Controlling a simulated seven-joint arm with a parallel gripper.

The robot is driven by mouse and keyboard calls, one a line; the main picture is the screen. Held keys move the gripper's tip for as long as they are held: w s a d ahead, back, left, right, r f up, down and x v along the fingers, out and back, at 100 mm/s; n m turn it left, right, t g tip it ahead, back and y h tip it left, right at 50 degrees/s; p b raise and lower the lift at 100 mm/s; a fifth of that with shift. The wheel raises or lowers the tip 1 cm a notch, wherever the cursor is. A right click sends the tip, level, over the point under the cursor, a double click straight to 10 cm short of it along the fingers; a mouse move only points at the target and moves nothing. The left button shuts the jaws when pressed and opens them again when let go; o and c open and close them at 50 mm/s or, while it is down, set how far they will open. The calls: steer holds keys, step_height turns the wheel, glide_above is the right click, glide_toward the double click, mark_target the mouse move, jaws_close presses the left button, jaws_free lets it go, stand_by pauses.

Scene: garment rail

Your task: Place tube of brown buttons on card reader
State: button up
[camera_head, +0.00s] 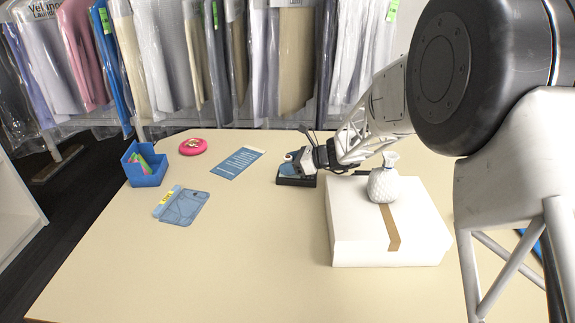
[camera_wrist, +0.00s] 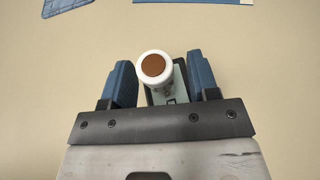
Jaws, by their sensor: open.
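The tube of brown buttons (camera_wrist: 155,68) shows end-on in the wrist view, with a white rim around a brown top. It stands over the card reader (camera_wrist: 181,88), a dark device with a pale green face, and appears to rest on it. In the head view the card reader (camera_head: 297,181) is a dark block on the table, left of the white box. My gripper (camera_wrist: 160,75) is open, with a blue finger on either side of the tube and a gap to each. In the head view my gripper (camera_head: 305,157) is just above the reader and hides most of the tube.
A white box (camera_head: 350,240) with a tied white bag (camera_head: 383,182) stands close right. To the left lie a blue card (camera_head: 238,163), a blue pouch (camera_head: 182,206), a pink round item (camera_head: 193,146) and a blue bin (camera_head: 147,175). The front table is clear. Bagged garments hang behind.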

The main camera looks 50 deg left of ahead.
steer(key=shift+w+d+r, duration=0.2)
steer(key=shift+w+d, duration=0.05)
steer(key=shift+d, duration=0.15)
step_height(320, 180, up, 8)
steer(key=d, duration=0.1)
steer(key=shift+w+f, duration=0.25)
steer(key=shift+w, duration=0.05)
stand_by(0.6)
